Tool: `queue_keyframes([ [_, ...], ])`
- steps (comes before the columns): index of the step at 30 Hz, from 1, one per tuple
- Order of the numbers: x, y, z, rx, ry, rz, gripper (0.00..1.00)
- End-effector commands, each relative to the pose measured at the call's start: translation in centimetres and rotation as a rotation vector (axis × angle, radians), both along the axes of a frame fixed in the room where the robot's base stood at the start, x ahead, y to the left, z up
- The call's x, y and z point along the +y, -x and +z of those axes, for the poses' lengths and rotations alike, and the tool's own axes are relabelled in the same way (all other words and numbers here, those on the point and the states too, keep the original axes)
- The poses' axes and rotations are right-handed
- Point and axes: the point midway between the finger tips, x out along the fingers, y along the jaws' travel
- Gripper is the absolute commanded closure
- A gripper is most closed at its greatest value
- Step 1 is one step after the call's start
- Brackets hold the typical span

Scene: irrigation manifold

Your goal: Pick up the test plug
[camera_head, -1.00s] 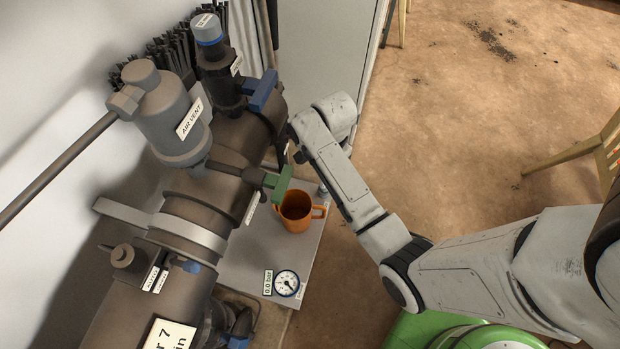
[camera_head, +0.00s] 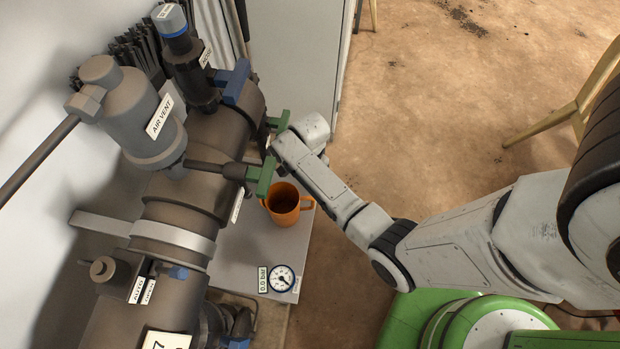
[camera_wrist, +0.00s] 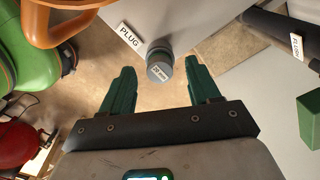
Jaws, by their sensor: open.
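The test plug (camera_wrist: 160,67) is a short grey cylinder with a teal band and a small tag on its end. In the wrist view it sits at the edge of a grey shelf (camera_wrist: 185,20), beside a PLUG label (camera_wrist: 130,36). My gripper (camera_wrist: 160,72) is open and empty, its two green fingers apart. In that view the plug appears between the fingertips, with a gap on each side. I cannot tell whether the fingertips are level with it in depth. In the head view my arm hides the plug and most of the gripper.
An orange mug (camera_head: 284,206) and a pressure gauge (camera_head: 281,278) are on the shelf. The manifold pipe (camera_head: 185,195), with its air vent (camera_head: 140,115) and green handle (camera_head: 266,176), stands close left of my arm. Open floor (camera_head: 430,120) lies to the right.

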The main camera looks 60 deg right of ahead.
Motion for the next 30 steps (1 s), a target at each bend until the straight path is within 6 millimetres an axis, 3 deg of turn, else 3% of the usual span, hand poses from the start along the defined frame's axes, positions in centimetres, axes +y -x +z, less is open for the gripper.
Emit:
queue_keyframes([
  [8, -0.01, 0.0, -0.34, 0.0, 0.0, 0.001, 0.39],
  [27, -0.01, 0.01, -0.32, 0.0, 0.0, 0.001, 0.99],
  [30, -0.01, 0.01, -0.32, 0.0, 0.0, 0.001, 1.0],
])
